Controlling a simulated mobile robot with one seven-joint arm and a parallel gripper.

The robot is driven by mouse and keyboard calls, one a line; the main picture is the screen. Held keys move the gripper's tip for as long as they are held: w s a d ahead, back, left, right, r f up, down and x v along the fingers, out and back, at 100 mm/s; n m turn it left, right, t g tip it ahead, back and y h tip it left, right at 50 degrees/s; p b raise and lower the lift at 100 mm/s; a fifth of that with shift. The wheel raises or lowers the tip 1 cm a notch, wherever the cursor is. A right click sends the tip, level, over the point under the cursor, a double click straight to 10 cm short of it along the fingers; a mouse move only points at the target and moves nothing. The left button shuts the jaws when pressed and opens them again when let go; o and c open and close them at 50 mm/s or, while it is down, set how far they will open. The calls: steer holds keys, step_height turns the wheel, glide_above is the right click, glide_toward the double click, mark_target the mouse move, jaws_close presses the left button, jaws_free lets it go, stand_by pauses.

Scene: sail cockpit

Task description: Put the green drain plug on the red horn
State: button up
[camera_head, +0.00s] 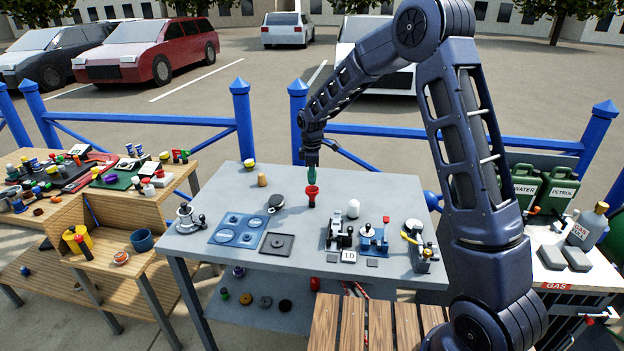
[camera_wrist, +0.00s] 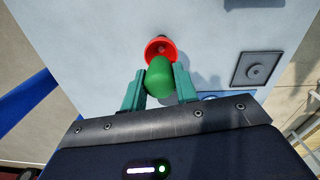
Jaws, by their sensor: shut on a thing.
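The green drain plug (camera_wrist: 164,79) is between the green fingers of my gripper (camera_wrist: 160,88) in the wrist view. My gripper (camera_head: 312,170) is shut on it, above the grey table. The red horn (camera_head: 311,194) stands upright on the table with its flared red mouth up and a dark lower part. In the wrist view the horn's mouth (camera_wrist: 160,48) shows just past the plug, which covers part of its near rim. In the head view the gripper is right over the horn. I cannot tell whether plug and horn touch.
On the grey table (camera_head: 380,195), a dark round-headed item (camera_head: 276,202) stands left of the horn and a white bottle-shaped item (camera_head: 353,208) to the right. A blue tray (camera_head: 238,230) and a dark square plate (camera_head: 278,245) lie in front. Blue railing runs behind.

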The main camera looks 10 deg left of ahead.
steer(key=shift+f, duration=1.2)
steer(key=o, duration=0.9)
steer(key=shift+f, duration=0.1)
steer(key=shift+o, duration=0.2)
